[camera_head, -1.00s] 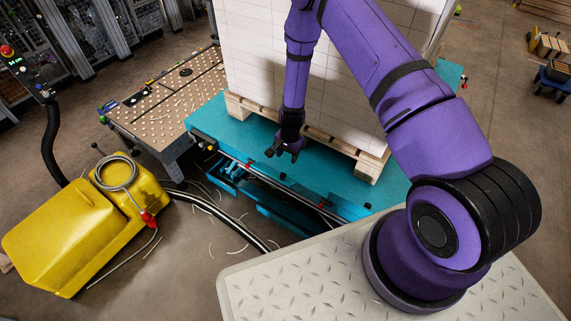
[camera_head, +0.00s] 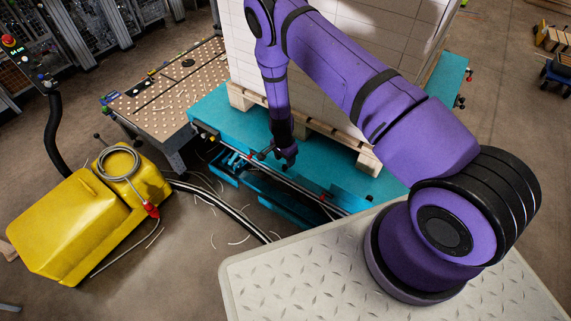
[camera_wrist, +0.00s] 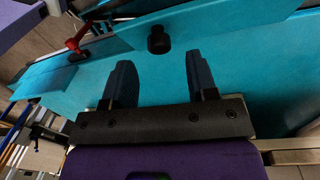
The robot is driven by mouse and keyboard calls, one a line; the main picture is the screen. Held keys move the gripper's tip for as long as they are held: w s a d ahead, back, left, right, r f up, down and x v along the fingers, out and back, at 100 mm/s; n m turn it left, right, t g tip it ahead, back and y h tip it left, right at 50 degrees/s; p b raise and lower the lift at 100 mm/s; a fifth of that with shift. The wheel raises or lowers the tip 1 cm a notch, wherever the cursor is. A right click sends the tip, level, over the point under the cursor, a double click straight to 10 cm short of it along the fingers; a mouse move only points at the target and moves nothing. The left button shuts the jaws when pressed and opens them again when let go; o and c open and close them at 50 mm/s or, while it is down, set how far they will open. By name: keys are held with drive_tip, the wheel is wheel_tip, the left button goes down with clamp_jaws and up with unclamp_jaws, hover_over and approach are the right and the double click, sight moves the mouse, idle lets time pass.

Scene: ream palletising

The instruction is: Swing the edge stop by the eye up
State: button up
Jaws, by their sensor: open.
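My gripper (camera_head: 279,160) hangs low at the near edge of the turquoise table (camera_head: 216,115), in front of the loaded pallet. In the wrist view its two dark fingers (camera_wrist: 158,66) stand apart with nothing between them. A short black round knob (camera_wrist: 158,40) lies just beyond the fingertips, roughly in line with the gap, over the turquoise surface. A red-handled part (camera_wrist: 77,39) sits on the table edge to the left of the fingers. I cannot tell for sure which part is the edge stop or see its eye.
A tall stack of white reams (camera_head: 300,90) on a wooden pallet (camera_head: 318,128) stands close behind my gripper. A studded roller table (camera_head: 170,85) is to the left. A yellow machine (camera_head: 75,225) and hoses lie on the floor at left.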

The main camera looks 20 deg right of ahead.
sight(285, 165)
drive_tip(key=shift+s+f, duration=0.1)
drive_tip(key=shift+f, duration=1.55)
drive_tip(key=shift+d, duration=0.1)
clamp_jaws()
